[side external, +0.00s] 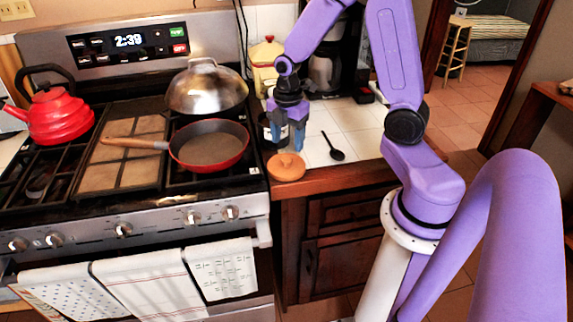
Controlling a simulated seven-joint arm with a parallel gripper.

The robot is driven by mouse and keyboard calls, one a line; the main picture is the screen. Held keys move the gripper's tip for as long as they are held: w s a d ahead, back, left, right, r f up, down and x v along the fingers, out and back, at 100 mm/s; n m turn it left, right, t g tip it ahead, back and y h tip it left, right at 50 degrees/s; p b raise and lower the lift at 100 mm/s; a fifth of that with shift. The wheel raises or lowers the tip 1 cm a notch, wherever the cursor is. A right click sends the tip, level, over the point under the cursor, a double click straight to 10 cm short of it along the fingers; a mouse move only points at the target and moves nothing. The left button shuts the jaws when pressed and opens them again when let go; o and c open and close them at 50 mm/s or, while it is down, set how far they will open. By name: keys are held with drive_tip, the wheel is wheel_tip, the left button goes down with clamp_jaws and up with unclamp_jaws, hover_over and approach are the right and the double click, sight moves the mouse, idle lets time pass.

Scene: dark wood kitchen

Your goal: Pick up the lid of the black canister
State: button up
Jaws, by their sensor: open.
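The black canister (267,130) stands on the tiled counter just right of the stove, partly hidden behind my gripper. Its top is covered by the gripper, so I cannot tell whether a lid sits on it. My gripper (285,134) points down at the canister, its blue fingers apart, with nothing seen held between them. Whether the fingers touch the canister cannot be told. A round orange lid-like piece with a small knob (286,167) lies on the wooden counter edge in front of the gripper.
A black spoon (333,147) lies on the tiles to the right. A yellow canister with a red knob (265,62) and a coffee maker (326,69) stand behind. A red pan (209,146), a domed-lid pan (206,88) and a red kettle (54,117) are on the stove.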

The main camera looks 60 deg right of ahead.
sight(286, 158)
drive_tip(key=shift+w+a+f, duration=0.1)
drive_tip(key=shift+f, duration=2.65)
drive_tip(key=c, duration=1.1)
